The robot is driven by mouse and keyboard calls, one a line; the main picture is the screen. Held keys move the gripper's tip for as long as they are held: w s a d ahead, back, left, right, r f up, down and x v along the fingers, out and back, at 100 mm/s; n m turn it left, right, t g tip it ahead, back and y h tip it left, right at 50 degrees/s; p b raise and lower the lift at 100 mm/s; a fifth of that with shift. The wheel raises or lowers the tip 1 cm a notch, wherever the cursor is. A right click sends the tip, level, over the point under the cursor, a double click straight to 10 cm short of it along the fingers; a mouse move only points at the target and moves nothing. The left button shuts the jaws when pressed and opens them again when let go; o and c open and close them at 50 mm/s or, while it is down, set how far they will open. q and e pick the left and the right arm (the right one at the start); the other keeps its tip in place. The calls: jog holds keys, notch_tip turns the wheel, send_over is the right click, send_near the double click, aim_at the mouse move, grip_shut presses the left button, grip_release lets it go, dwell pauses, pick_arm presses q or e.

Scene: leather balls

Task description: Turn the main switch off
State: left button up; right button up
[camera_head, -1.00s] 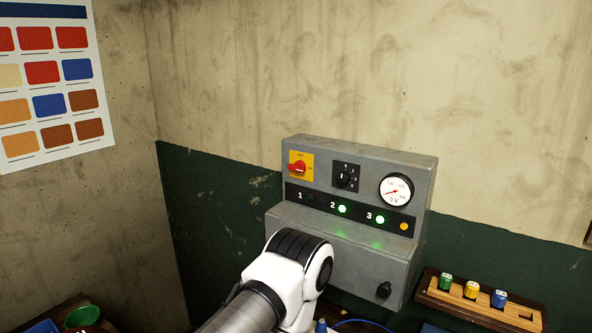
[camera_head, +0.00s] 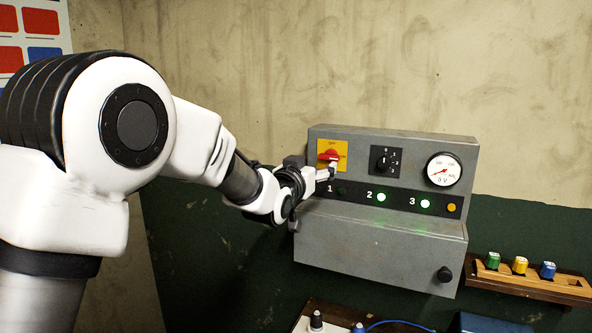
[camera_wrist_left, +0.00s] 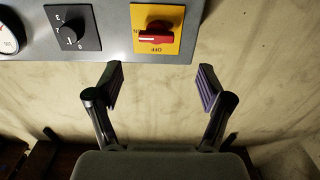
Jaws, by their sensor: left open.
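The main switch is a red knob (camera_head: 328,155) on a yellow plate, at the upper left of the grey control box (camera_head: 380,240). It also shows in the left wrist view (camera_wrist_left: 157,38), upside down, with its handle lying level and its paler end toward the ON mark. OFF is marked at a right angle to that. My left gripper (camera_head: 330,172) is in front of the box, close to the knob. In the left wrist view its fingers (camera_wrist_left: 161,86) are wide apart and empty. The knob lies beyond the fingertips, with no contact visible. My right gripper is out of view.
A black rotary selector (camera_head: 383,160) and a round gauge (camera_head: 443,170) sit right of the switch. Lamps 2 (camera_head: 381,197) and 3 (camera_head: 425,203) glow green; lamp 1 is dark. A wooden rack (camera_head: 530,281) with coloured pieces is at the lower right.

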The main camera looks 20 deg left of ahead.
aim_at(328, 158)
pick_arm(q)
jog(key=w+p, duration=0.1)
jog(key=w, duration=0.1)
jog(key=w+p, duration=0.1)
jog(key=w, duration=0.2)
jog(key=w+p, duration=0.2)
jog(key=shift+w+d, duration=0.3)
jog(key=shift+w, duration=0.05)
jog(key=shift+w+a+f, duration=0.1)
jog(key=shift+w, duration=0.1)
jog(key=shift+d, duration=0.3)
jog(key=shift+c, duration=0.7)
jog(key=c, duration=0.5)
jog(key=shift+a, duration=0.1)
jog(key=c, duration=0.5)
